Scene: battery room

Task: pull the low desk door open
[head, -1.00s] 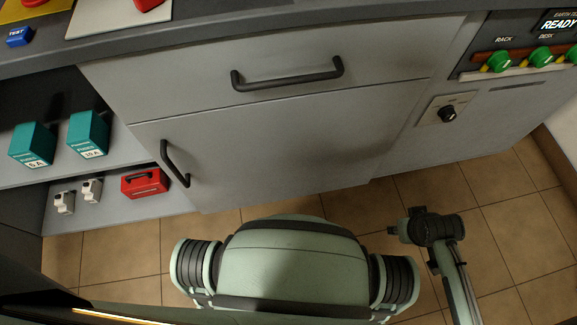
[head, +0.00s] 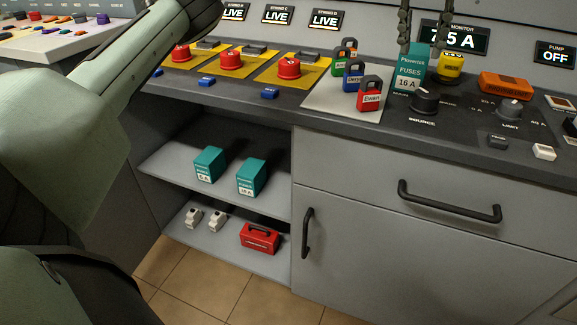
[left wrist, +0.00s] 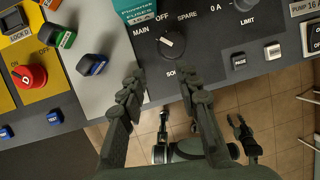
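The low desk door (head: 385,262) is a grey panel under a drawer, at the lower right of the head view. It looks shut. Its dark upright handle (head: 307,233) is on its left edge, beside the open shelves. My left gripper (head: 425,28) hangs above the desk top at the top of the head view, well above the door and partly cut off. In the left wrist view its two fingers (left wrist: 163,88) are spread with nothing between them.
The drawer (head: 370,180) above the door has a horizontal handle (head: 450,202). A teal fuse box (head: 411,72), padlocks (head: 370,95) and knobs stand on the desk top below my left gripper. Open shelves (head: 270,205) hold fuse boxes and a red case (head: 260,238). Floor tiles are clear.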

